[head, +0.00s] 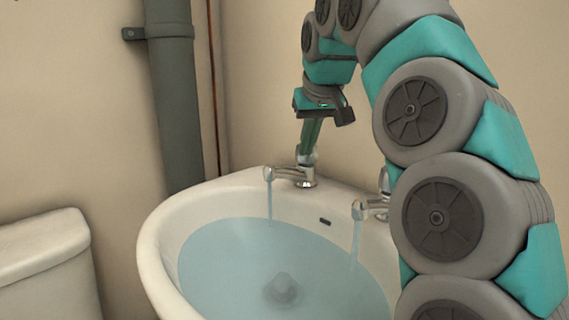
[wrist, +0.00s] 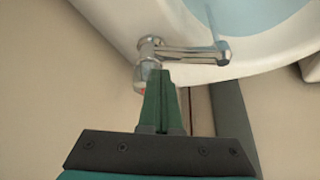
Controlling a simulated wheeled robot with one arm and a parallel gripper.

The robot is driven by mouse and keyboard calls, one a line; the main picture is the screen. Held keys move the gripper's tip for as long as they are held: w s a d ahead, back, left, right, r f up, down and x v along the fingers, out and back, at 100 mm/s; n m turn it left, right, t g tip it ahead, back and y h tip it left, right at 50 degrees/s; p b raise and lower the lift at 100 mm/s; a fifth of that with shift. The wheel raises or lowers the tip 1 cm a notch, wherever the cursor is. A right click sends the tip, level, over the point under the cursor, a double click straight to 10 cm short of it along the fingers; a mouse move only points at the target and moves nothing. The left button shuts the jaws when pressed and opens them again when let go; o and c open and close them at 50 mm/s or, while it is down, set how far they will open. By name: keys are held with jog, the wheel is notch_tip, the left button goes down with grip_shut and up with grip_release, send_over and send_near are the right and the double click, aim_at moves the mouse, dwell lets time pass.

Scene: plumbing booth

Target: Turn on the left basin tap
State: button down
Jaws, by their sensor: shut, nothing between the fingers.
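The left basin tap (head: 296,177) is chrome and stands on the back rim of the white basin (head: 152,250). A thin stream of water falls from its spout into the basin. In the wrist view the tap (wrist: 190,53) has its spout pointing right. My gripper (head: 309,147) is shut and empty, pointing down just above the left tap's top. In the wrist view its green fingertips (wrist: 159,76) are at the tap's knob, partly covering it; I cannot tell whether they touch.
The right tap (head: 370,208) also runs and is partly hidden behind my arm. Bluish water (head: 235,262) fills much of the basin.

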aim_at(316, 161)
jog(key=shift+w, duration=0.25)
dwell(0.3)
jog(key=shift+d+r+p, duration=0.1)
jog(key=shift+d+p, duration=0.15)
jog(key=shift+p, duration=0.1)
jog(key=shift+d, duration=0.35)
jog(key=shift+d+p, duration=0.1)
jog(key=shift+p, duration=0.25)
jog(key=shift+d, duration=0.2)
jog(key=shift+w+d+p, duration=0.1)
jog(key=shift+p, duration=0.2)
jog(key=shift+w+d+p, duration=0.3)
jog(key=shift+d+p, duration=0.1)
jog(key=shift+d, duration=0.05)
jog(key=shift+s, duration=0.1)
